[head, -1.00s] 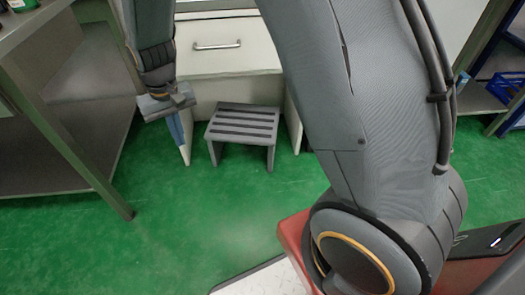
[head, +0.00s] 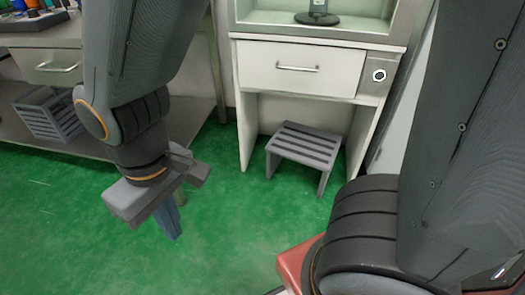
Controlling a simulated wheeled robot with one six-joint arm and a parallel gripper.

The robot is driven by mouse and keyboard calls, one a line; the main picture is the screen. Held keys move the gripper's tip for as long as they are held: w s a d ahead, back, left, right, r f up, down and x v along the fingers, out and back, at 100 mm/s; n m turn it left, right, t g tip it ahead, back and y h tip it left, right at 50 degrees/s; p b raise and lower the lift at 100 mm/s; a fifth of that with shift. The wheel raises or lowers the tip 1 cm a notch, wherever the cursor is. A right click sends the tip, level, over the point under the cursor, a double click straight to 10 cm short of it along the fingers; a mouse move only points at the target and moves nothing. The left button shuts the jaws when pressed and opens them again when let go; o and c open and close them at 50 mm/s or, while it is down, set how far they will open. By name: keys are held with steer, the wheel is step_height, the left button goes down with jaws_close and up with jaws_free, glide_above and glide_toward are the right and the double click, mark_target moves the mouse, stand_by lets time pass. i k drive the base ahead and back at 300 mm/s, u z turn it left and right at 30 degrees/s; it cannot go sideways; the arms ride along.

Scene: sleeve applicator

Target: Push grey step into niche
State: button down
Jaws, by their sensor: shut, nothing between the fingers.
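The grey step (head: 305,145) is a low stool with dark strips on its slatted top. It stands upright on the green floor at the mouth of the niche (head: 268,113), the open space under the white cabinet's drawer. Its back part is between the cabinet's side panels and its front legs stand out toward me. My gripper (head: 174,222) points down at the left, in front of the cabinet and apart from the step. Its fingers are together and hold nothing.
The white cabinet (head: 280,60) has a drawer with a handle and a dark-based item on its shelf. A workbench (head: 50,38) stands at the left with a grey crate (head: 50,115) on its lower shelf. Green floor (head: 235,225) is clear before the step.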

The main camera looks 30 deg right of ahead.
mark_target(315, 149)
steer(key=u, duration=1.7)
steer(key=i, duration=2.05)
steer(key=z, duration=3.1)
